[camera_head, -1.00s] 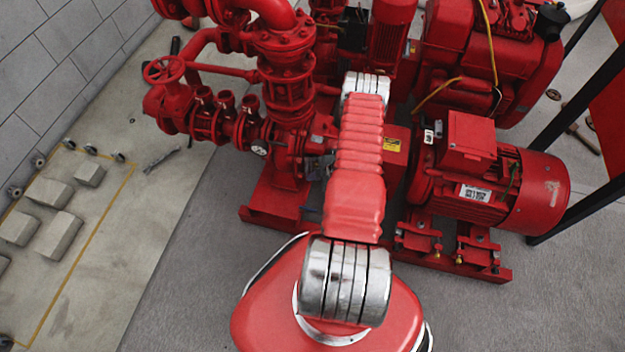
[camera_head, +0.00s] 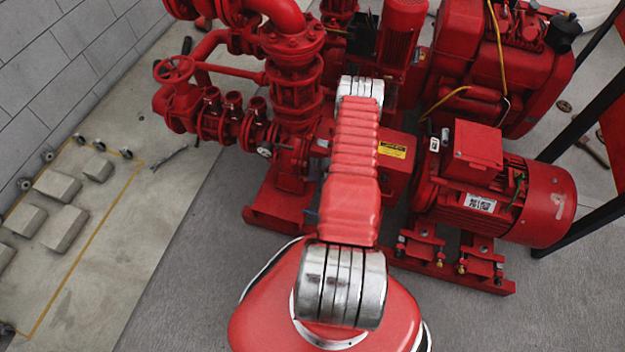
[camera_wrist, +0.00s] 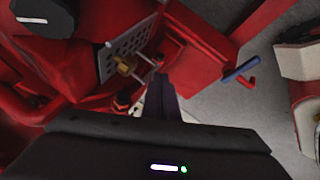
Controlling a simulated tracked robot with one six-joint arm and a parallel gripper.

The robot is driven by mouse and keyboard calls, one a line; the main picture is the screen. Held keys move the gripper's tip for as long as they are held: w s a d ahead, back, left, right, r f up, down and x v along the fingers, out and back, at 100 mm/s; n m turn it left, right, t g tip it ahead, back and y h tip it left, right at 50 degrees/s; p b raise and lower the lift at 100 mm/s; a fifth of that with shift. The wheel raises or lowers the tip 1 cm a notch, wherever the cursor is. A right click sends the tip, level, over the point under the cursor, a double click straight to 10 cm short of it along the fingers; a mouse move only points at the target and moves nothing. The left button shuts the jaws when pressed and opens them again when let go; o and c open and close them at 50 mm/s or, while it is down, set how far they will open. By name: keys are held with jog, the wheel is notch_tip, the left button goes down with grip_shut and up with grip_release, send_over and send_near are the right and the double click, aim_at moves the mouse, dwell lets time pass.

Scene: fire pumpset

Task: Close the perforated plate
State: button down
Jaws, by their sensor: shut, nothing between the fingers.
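In the wrist view, a grey perforated plate (camera_wrist: 124,48) stands on red machinery at the upper middle, with a small brass-coloured part (camera_wrist: 124,65) at its lower side. Whether the plate is open or shut is hard to tell. My gripper (camera_wrist: 163,80) reaches up from the bottom of the wrist view, its dark fingers shut with nothing seen between them. Its tips show just below and right of the plate; whether they touch anything is unclear. In the head view, my arm hides the gripper and the plate.
Around the plate are thin metal rods, a red box-like part (camera_wrist: 205,45) and a blue-handled lever (camera_wrist: 241,69). In the head view, the red pumpset with its motor (camera_head: 490,195) fills the middle and right. Grey floor (camera_head: 190,290) is clear at front left.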

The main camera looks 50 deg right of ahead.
jog(key=s+a+r, duration=0.3)
jog(key=s+r, duration=0.5)
jog(key=s, duration=0.1)
jog(key=shift+a, duration=0.15)
dwell(0.5)
dwell(0.6)
